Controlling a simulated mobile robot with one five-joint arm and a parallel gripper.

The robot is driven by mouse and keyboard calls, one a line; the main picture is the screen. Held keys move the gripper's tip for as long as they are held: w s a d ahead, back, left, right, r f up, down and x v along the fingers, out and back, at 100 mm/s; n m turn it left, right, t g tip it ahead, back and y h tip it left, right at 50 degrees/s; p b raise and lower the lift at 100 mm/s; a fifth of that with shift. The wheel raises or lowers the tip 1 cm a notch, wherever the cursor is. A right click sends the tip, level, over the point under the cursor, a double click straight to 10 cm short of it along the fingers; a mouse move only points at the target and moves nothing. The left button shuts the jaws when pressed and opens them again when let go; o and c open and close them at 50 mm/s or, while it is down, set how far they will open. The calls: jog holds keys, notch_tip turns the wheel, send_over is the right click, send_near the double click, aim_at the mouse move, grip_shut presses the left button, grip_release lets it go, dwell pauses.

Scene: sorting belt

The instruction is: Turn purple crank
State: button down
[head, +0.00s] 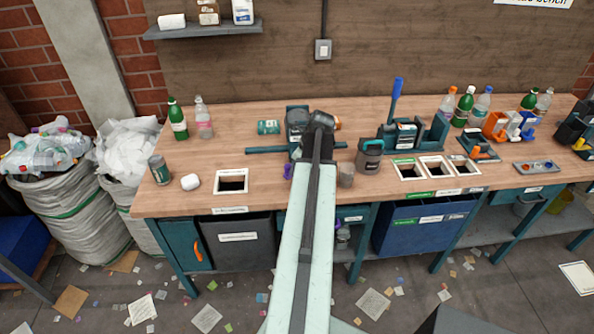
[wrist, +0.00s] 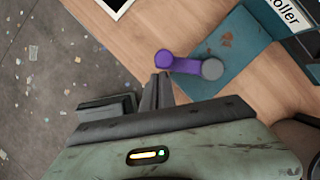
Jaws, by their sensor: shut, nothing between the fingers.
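The purple crank (wrist: 182,64) lies over the bench top in the wrist view, with a purple knob at its left end and a grey round hub (wrist: 212,69) at its right end on a teal plate (wrist: 234,50). In the head view a bit of the purple crank (head: 288,171) shows just left of my arm; the rest is hidden. My gripper (wrist: 163,76) is shut and empty. Its fingertips appear just below the purple knob in the wrist view; I cannot tell whether they touch. In the head view my arm hides the fingers.
The wooden bench (head: 240,150) holds a teal device behind my arm, a grey jug (head: 369,158) and a small cup (head: 345,175) to the right. A square cut-out (head: 232,181) lies to the left. Bare wood shows left of the crank.

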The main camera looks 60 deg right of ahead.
jog(key=shift+s+d, duration=0.2)
jog(key=shift+s, duration=0.1)
jog(key=s+a+r+p, duration=0.1)
jog(key=s+r+p, duration=0.6)
jog(key=r+p, duration=0.2)
jog(key=shift+s+a+r, duration=0.15)
jog(key=shift+a, duration=0.2)
